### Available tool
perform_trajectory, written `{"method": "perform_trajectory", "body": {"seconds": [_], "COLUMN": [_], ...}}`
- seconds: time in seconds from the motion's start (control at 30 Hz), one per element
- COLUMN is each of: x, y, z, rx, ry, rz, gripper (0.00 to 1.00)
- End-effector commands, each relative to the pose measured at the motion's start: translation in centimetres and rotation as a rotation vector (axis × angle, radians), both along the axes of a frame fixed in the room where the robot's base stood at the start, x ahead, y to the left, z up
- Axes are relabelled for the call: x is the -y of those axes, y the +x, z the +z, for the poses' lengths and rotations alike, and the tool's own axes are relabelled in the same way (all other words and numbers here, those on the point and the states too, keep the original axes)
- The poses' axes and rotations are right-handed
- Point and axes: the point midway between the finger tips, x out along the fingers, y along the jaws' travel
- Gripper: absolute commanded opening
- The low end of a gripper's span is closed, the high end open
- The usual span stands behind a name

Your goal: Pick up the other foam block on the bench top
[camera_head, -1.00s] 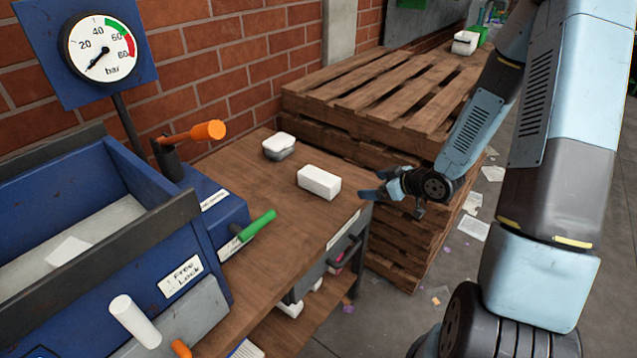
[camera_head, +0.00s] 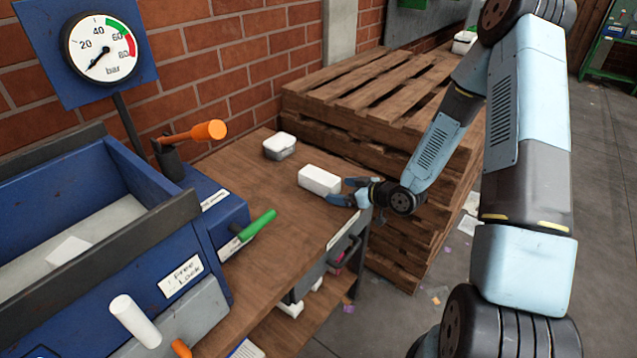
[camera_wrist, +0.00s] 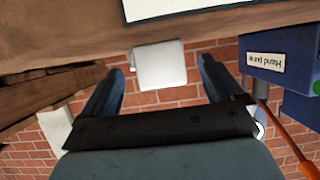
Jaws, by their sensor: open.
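A white foam block (camera_head: 319,180) lies on the wooden bench top (camera_head: 262,205) near its right edge. My gripper (camera_head: 346,191) is open at the right end of this block, with its fingers pointing left toward it. In the wrist view, which looks upside down, the white block (camera_wrist: 160,66) shows ahead of my open fingers (camera_wrist: 165,82), in the gap between them. I cannot tell whether a finger touches it. A second block-like piece (camera_head: 279,145), white on top and grey below, sits farther back on the bench near the wall.
A blue machine (camera_head: 215,205) with a green handle (camera_head: 257,225) and an orange handle (camera_head: 208,131) stands left of the blocks. Stacked wooden pallets (camera_head: 345,95) are behind and right. A drawer (camera_head: 345,250) is under the bench edge. The bench between the blocks and machine is clear.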

Motion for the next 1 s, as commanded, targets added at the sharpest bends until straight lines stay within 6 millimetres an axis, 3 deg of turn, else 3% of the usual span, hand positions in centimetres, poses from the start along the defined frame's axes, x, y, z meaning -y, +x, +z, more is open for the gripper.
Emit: {"method": "perform_trajectory", "body": {"seconds": [0.23, 0.53, 0.8, 1.0], "x": [-1.0, -3.8, -4.0, -4.0], "y": [0.8, 3.0, 3.3, 3.3], "z": [-0.3, -1.4, -1.6, -1.6], "rx": [0.0, 0.0, 0.0, 0.0], "ry": [0.0, 0.0, -0.001, -0.001], "rz": [0.001, 0.001, -0.001, -0.001], "gripper": [0.94, 0.94, 0.94, 0.74]}}
